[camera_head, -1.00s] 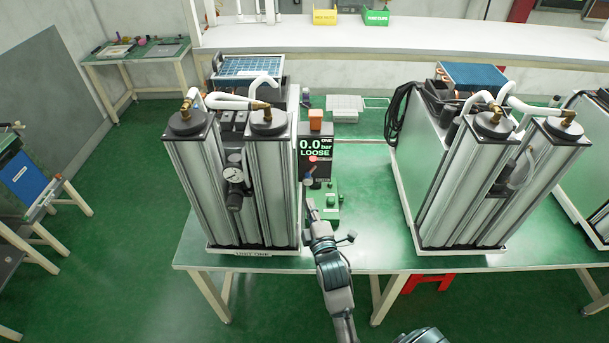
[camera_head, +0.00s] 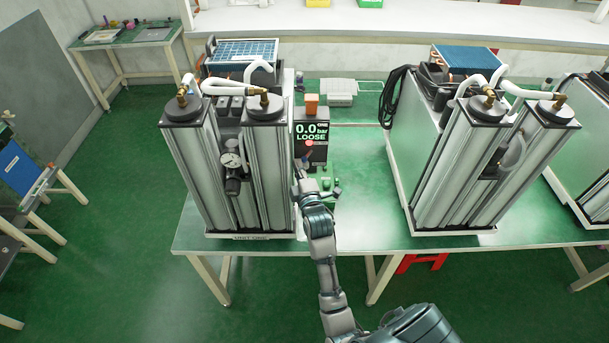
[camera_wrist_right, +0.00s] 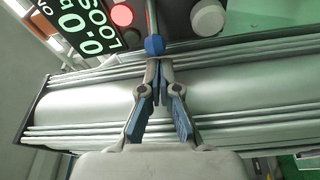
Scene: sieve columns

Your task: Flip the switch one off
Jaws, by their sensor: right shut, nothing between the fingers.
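A dark display box (camera_head: 312,135) marked ONE reads 0.0 bar LOOSE in green and has a red round light (camera_head: 309,143). In the right wrist view, a thin metal lever with a blue tip (camera_wrist_right: 155,45) shows beside the red light (camera_wrist_right: 122,15) and a pale round knob (camera_wrist_right: 208,18). My right gripper (camera_head: 300,172) is beside the right column of unit one, just below the box. In the wrist view its shut, empty fingers (camera_wrist_right: 160,66) point at the blue tip; I cannot tell whether they touch it. My left gripper is not in view.
Unit one's silver columns (camera_head: 265,175) stand close left of my right gripper. A second column unit (camera_head: 455,165) stands to the right, with bare green table (camera_head: 365,190) between.

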